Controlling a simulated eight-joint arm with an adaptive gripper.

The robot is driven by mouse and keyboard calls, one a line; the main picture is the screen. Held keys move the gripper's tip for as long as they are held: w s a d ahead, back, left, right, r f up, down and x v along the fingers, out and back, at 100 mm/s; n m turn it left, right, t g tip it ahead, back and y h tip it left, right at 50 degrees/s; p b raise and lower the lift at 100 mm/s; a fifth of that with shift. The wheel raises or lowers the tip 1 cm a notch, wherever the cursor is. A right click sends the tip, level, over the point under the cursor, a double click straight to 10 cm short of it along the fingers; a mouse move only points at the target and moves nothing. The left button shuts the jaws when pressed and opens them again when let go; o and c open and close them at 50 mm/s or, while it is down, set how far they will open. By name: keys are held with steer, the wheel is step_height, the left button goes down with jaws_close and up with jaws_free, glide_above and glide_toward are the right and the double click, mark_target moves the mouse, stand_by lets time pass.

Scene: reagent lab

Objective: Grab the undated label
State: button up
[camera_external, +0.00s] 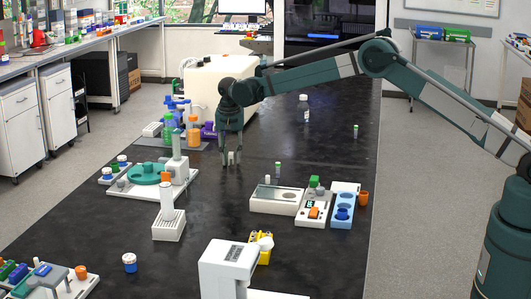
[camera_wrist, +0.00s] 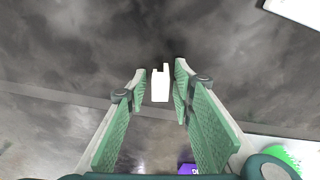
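My gripper (camera_external: 231,158) points down just above the black bench near its middle. In the wrist view my gripper (camera_wrist: 159,75) is open, with its two green-padded fingers apart. A small plain white piece (camera_wrist: 160,86) shows between the fingertips, with two short prongs at its top edge. It may be the label, but I see no writing or date on it. I cannot tell whether it touches a finger or how far below the tips it lies. In the external view the fingertips are too small to make it out clearly.
A white stand on a base (camera_external: 168,228) and a tray with a green round dish (camera_external: 145,174) stand left of my gripper. White and blue modules (camera_external: 276,200) stand to the right. Green and orange bottles (camera_external: 193,132) and a purple item (camera_wrist: 188,168) are nearby.

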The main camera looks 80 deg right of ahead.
mark_target(231, 153)
steer(key=c, duration=0.4)
steer(key=shift+r, duration=0.15)
step_height(231, 153, up, 10)
steer(key=shift+f+p, duration=0.15)
steer(key=shift+p, duration=0.15)
stand_by(0.4)
steer(key=shift+a, duration=0.1)
stand_by(0.4)
